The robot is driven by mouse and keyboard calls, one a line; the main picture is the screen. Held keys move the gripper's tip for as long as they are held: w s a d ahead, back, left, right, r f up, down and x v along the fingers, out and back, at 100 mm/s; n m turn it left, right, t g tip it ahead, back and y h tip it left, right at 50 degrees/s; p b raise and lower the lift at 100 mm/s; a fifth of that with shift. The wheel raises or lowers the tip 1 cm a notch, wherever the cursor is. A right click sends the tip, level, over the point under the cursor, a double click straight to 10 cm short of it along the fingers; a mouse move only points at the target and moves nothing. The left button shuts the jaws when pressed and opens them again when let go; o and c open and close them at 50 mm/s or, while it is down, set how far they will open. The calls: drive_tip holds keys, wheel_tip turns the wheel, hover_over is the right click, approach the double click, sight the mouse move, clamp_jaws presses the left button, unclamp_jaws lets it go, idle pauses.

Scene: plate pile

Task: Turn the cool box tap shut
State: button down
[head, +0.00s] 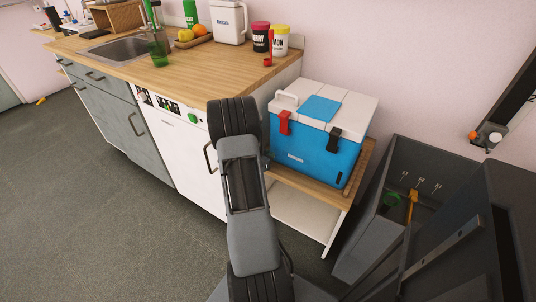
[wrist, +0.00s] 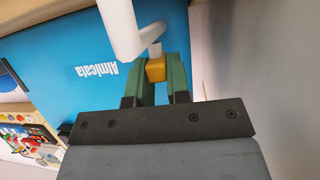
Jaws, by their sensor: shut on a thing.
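The blue cool box (head: 312,155) with a white lid (head: 345,97) stands on a low wooden shelf right of the counter. In the wrist view its blue side (wrist: 60,60) carries white lettering, seen upside down. A white tap spout (wrist: 122,25) sticks out there, beside a small orange-yellow tap handle (wrist: 156,73). My gripper (wrist: 157,64) has two green fingers, one on each side of the handle, and is shut on it. In the head view my arm hides the gripper and the tap.
The wooden shelf top (head: 297,187) runs under the box. The white-fronted counter (head: 180,135) stands close on the left, holding fruit, a white container and tubs. A dark grey open bin (head: 370,230) stands at the right. Grey floor (head: 60,230) is clear at the left.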

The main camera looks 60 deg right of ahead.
drive_tip(key=shift+w+r+m+g+p, duration=0.1)
drive_tip(key=shift+r+m+g+p, duration=0.1)
drive_tip(key=shift+m+g+p, duration=0.45)
drive_tip(key=shift+f+m+g+y, duration=0.15)
drive_tip(key=shift+m+g+y, duration=0.2)
drive_tip(key=shift+g, duration=0.2)
drive_tip(key=c, duration=1.1)
unclamp_jaws()
drive_tip(key=shift+f+t+b, duration=0.15)
drive_tip(key=shift+t+b, duration=0.25)
drive_tip(key=shift+b, duration=0.05)
